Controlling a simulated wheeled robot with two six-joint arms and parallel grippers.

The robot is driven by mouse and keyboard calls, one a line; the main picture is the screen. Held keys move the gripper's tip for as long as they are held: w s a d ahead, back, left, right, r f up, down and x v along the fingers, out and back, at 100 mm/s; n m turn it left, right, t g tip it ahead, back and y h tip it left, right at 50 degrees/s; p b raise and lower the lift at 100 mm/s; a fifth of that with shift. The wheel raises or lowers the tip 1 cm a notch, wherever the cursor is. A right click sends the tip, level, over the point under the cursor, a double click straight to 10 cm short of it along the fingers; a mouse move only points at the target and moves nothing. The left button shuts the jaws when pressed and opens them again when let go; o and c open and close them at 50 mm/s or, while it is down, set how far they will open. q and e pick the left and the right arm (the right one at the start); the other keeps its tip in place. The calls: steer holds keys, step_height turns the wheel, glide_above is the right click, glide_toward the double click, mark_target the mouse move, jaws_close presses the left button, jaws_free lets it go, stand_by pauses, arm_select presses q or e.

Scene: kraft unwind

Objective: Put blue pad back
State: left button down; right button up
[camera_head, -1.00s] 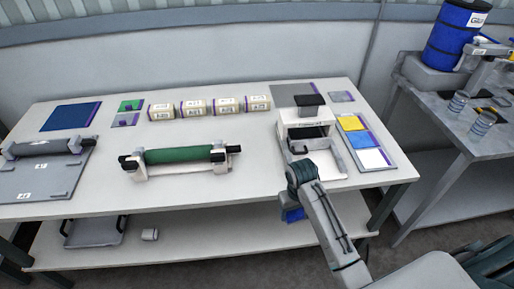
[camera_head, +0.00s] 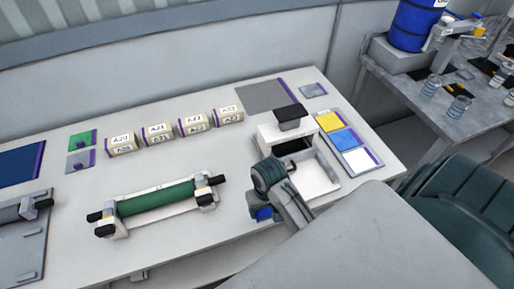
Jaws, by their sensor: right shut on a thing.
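My right gripper (camera_head: 261,214) is in front of the white device, at the table's front edge. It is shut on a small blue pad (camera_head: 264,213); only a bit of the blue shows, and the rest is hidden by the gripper. A panel (camera_head: 368,166) at the table's right side carries a yellow square (camera_head: 328,122), a blue square (camera_head: 346,139) and a white square (camera_head: 360,159) in a row. The held pad is left of this panel and apart from it. My left gripper is not in view.
A white device (camera_head: 272,142) with a black top stands between the gripper and the panel. A green roller (camera_head: 160,198) on a stand lies to the left. A grey mat (camera_head: 258,96) lies behind the device.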

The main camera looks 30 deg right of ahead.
steer(key=w, duration=0.2)
steer(key=w+d+p, duration=0.1)
steer(key=w, duration=0.3)
steer(key=shift+d+f, duration=0.2)
steer(key=shift+d, duration=0.1)
steer(key=shift+w+d+f+p, duration=0.1)
steer(key=shift+w+d+p, duration=0.05)
steer(key=shift+w+p, duration=0.3)
steer(key=shift+w+f+p, duration=0.15)
steer(key=shift+w+p, duration=0.1)
steer(key=shift+p, duration=0.05)
step_height(320, 180, down, 2)
steer(key=shift+d+f+p, duration=0.1)
steer(key=shift+f+p, duration=0.15)
steer(key=shift+p, duration=0.3)
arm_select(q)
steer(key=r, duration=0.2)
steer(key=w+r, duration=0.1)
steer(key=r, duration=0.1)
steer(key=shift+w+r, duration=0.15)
arm_select(e)
steer(key=shift+f, duration=0.45)
steer(key=o, duration=0.9)
steer(key=shift+f, duration=0.1)
steer(key=shift+o, duration=0.2)
